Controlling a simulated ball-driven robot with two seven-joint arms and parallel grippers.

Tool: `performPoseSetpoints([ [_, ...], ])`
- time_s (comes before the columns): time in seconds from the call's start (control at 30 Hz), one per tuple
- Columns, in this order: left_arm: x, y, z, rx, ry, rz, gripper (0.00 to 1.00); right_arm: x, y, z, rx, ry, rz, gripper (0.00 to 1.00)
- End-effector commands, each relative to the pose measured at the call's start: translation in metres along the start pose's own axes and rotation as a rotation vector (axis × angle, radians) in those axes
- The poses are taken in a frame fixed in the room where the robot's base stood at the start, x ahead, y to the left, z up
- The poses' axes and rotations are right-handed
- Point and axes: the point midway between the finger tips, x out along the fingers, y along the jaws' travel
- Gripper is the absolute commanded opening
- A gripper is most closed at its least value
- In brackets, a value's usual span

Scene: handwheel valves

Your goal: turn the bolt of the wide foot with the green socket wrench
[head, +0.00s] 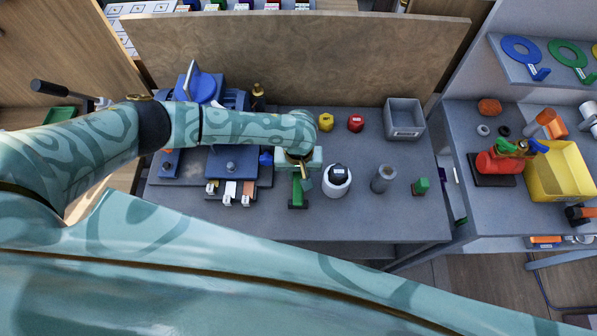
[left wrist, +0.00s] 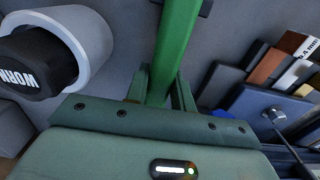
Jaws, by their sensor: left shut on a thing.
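The green socket wrench (left wrist: 176,50) runs between the fingers of my left gripper (left wrist: 160,92) in the left wrist view. In the head view, my left gripper (head: 304,182) is shut on the wrench (head: 298,190) over the front middle of the bench. The wrench's lower end is near a small dark green base; I cannot tell whether they touch. The wide foot looks to be the broad blue plate (head: 214,161) left of the gripper, with a grey bolt (head: 231,166) on it. The plate (left wrist: 240,104) and bolt (left wrist: 275,113) also show in the left wrist view. My right gripper is out of view.
A white cup (head: 336,188) holding a black part marked WORN stands close right of the gripper. A grey cylinder (head: 383,179) and a green block (head: 421,186) stand farther right. A wooden panel (head: 300,55) closes the back.

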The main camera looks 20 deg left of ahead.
Motion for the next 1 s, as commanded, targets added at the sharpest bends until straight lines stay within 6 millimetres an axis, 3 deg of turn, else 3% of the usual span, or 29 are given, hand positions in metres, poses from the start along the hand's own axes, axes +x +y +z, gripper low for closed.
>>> performPoseSetpoints([
  [0.27, -0.006, 0.000, 0.000, -0.001, 0.001, 0.001, 0.00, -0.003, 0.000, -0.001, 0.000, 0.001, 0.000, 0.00],
  [0.47, -0.037, 0.000, -0.001, 0.000, 0.003, 0.002, 0.00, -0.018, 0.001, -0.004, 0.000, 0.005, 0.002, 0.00],
  [0.7, -0.100, -0.016, 0.048, 0.002, 0.000, 0.003, 0.00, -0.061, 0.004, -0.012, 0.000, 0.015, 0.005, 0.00],
  [1.0, -0.125, -0.037, 0.116, 0.000, -0.001, 0.001, 0.00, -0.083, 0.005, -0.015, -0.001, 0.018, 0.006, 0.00],
])
